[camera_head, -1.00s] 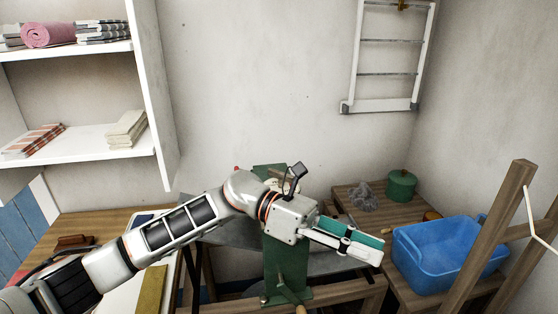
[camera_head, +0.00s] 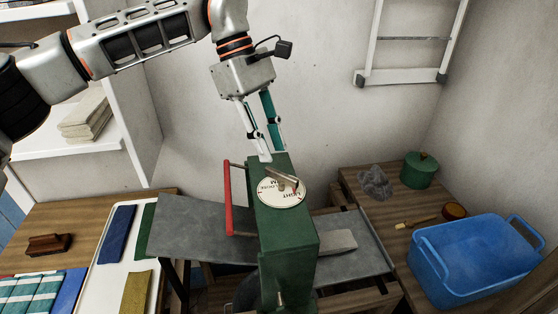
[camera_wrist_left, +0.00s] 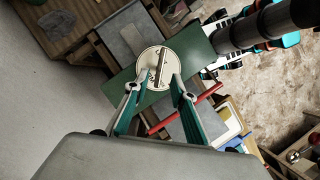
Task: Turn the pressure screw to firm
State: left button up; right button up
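The pressure screw's bar handle (camera_head: 285,179) sits on a round white dial (camera_head: 281,193) on top of the green wringer (camera_head: 286,243). The dial carries lettering; "LIGHT" is readable, the rest is unclear. In the left wrist view the handle (camera_wrist_left: 159,66) lies across the dial (camera_wrist_left: 155,76). My left gripper (camera_head: 273,155) points down just above and behind the handle, fingers apart and empty. In the left wrist view my left gripper (camera_wrist_left: 155,82) has its fingertips near the dial's edge, on either side of the handle's near end. Contact cannot be told. My right gripper is not visible.
A red bar (camera_head: 228,198) stands at the wringer's left side. Grey boards (camera_head: 207,229) extend on both sides. A blue tub (camera_head: 475,262), green pot (camera_head: 419,170) and brush (camera_head: 415,222) are on the right. A white tray (camera_head: 117,272) with folded cloths lies left.

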aim_at(281, 173)
pick_arm(q)
jog(key=shift+x, duration=2.75)
jog(key=shift+s, duration=0.1)
grip_shut()
